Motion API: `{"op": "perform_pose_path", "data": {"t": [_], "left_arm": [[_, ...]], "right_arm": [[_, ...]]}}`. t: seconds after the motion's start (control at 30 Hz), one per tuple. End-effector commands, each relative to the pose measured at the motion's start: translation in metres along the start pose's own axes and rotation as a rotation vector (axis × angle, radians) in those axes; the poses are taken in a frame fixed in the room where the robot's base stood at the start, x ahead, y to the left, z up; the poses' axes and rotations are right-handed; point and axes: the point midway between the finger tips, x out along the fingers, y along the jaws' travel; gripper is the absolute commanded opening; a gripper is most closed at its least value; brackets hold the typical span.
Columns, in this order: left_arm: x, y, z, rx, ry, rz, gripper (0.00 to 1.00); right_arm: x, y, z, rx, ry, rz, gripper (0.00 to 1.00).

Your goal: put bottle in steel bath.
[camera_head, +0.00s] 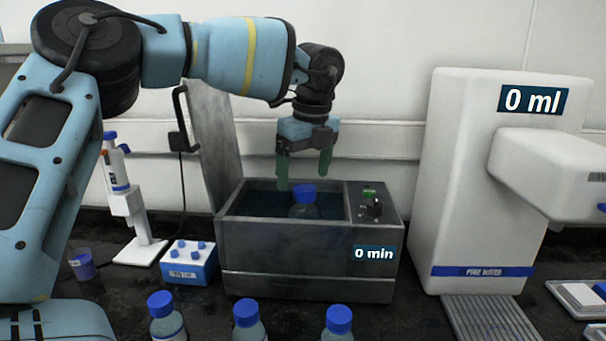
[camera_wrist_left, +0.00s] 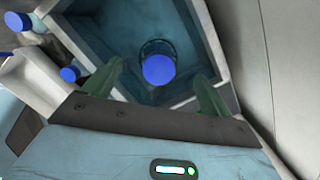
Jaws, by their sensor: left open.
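A clear bottle with a blue cap (camera_head: 303,196) stands upright inside the steel bath (camera_head: 300,262), partly hidden by the bath's front wall. The bath holds dark water and its lid is raised at the left. My left gripper (camera_head: 304,180) is above the bath, its green fingers pointing down, open and apart, just above the cap. In the left wrist view the blue cap (camera_wrist_left: 158,69) shows between and beyond the open fingers (camera_wrist_left: 160,95), not touching them. My right gripper is in neither view.
Several blue-capped bottles (camera_head: 249,319) stand along the front. Left of the bath are a small blue rack (camera_head: 189,264), a pipette stand (camera_head: 134,217) and a small cup (camera_head: 82,264). A white water dispenser (camera_head: 463,183) stands at the right. The raised lid (camera_head: 213,135) is beside my left arm.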

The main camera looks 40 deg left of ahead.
Motion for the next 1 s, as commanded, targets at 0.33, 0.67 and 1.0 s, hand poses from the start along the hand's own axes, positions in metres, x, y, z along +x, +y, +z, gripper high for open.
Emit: {"op": "perform_pose_path", "data": {"t": [0.33, 0.67, 1.0], "left_arm": [[-0.073, -0.001, -0.001, 0.002, 0.002, -0.005, 0.85], [-0.107, -0.001, -0.001, 0.002, 0.0, -0.001, 0.85], [-0.109, 0.0, -0.001, 0.001, 0.0, 0.0, 0.85]], "right_arm": [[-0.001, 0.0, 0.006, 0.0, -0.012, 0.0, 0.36], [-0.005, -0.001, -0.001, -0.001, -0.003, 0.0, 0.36], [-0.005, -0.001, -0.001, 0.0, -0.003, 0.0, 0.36]]}}
